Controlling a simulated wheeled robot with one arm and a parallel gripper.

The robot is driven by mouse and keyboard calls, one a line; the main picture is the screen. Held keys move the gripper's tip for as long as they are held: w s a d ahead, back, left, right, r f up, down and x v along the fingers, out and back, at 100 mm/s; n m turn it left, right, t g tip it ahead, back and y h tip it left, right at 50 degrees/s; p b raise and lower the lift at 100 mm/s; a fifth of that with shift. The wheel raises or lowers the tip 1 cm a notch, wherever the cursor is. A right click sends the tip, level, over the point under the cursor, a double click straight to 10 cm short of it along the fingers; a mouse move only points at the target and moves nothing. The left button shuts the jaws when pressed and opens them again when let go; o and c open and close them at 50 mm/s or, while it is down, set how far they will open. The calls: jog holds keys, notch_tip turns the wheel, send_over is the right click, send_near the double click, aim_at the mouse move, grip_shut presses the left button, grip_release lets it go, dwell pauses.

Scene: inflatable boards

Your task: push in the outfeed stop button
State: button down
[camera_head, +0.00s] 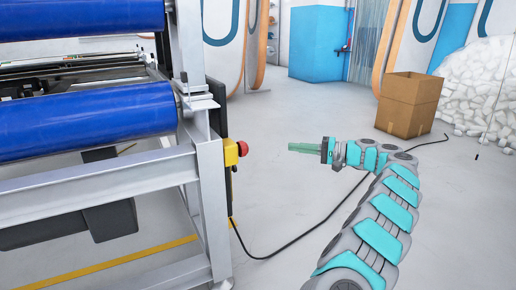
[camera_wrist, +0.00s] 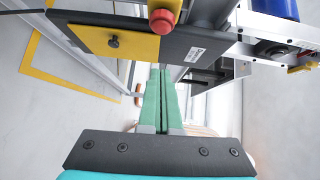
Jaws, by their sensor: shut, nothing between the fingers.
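The outfeed stop button is a red round button (camera_head: 243,148) on a yellow box (camera_head: 231,153) on the side of the machine's grey frame. In the wrist view the red button (camera_wrist: 162,20) shows at the top, on a dark plate with a yellow panel (camera_wrist: 110,42). My gripper (camera_head: 291,147) is shut, with long green fingers pointing left toward the button, and a clear gap stays between them in the head view. In the wrist view the shut fingers (camera_wrist: 160,72) point up the picture, just below the button. Nothing is held.
The machine with blue rollers (camera_head: 85,122) fills the left side. A black cable (camera_head: 290,243) lies on the floor below my arm. An open cardboard box (camera_head: 405,108) stands behind at right, near a white heap (camera_head: 480,85). The floor between is clear.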

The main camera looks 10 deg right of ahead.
aim_at(246, 148)
jog(key=shift+d, duration=0.15)
jog(key=s+a+b+x, duration=0.1)
jog(key=s+x, duration=0.1)
jog(key=x, duration=1.1)
jog(key=shift+s+a+f+b, duration=0.2)
jog(key=shift+s+a+b, duration=0.05)
jog(key=shift+s+b, duration=0.05)
